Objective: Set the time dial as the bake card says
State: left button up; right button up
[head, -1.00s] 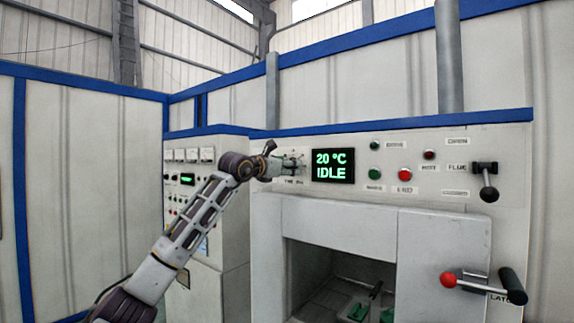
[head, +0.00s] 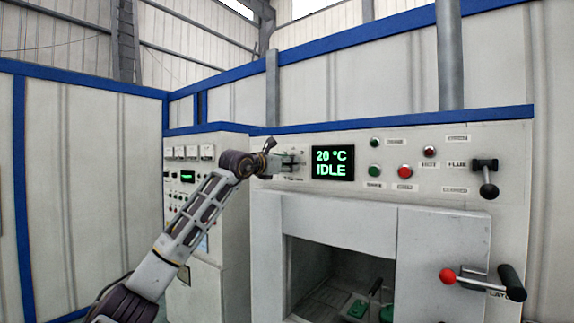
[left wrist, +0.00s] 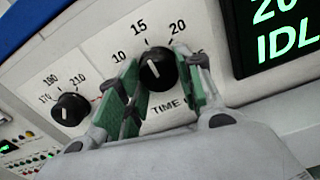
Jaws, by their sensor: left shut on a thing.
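The time dial (left wrist: 157,70) is a black round knob on the oven's panel, with marks 10, 15 and 20 around it in the left wrist view. Its white line points up, close to the 15 mark. My left gripper (left wrist: 160,85) has its green-padded fingers on either side of the dial and is shut on it. In the head view the left gripper (head: 291,161) is at the panel, left of the display, and hides the dial. The display (head: 332,163) reads 20 °C and IDLE. No bake card can be made out. My right gripper is out of view.
Buttons and lamps, a flue lever (head: 487,178) and a latch handle (head: 512,283) are to the right. The oven chamber (head: 335,270) below is open, with green parts inside.

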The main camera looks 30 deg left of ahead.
pick_arm(q)
jog(key=shift+n, duration=0.3)
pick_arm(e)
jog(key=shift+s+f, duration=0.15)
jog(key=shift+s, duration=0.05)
pick_arm(q)
jog(key=shift+d+r+n+b, duration=0.1)
jog(key=shift+n+b, duration=1.1)
jog(key=shift+n, duration=3.5)
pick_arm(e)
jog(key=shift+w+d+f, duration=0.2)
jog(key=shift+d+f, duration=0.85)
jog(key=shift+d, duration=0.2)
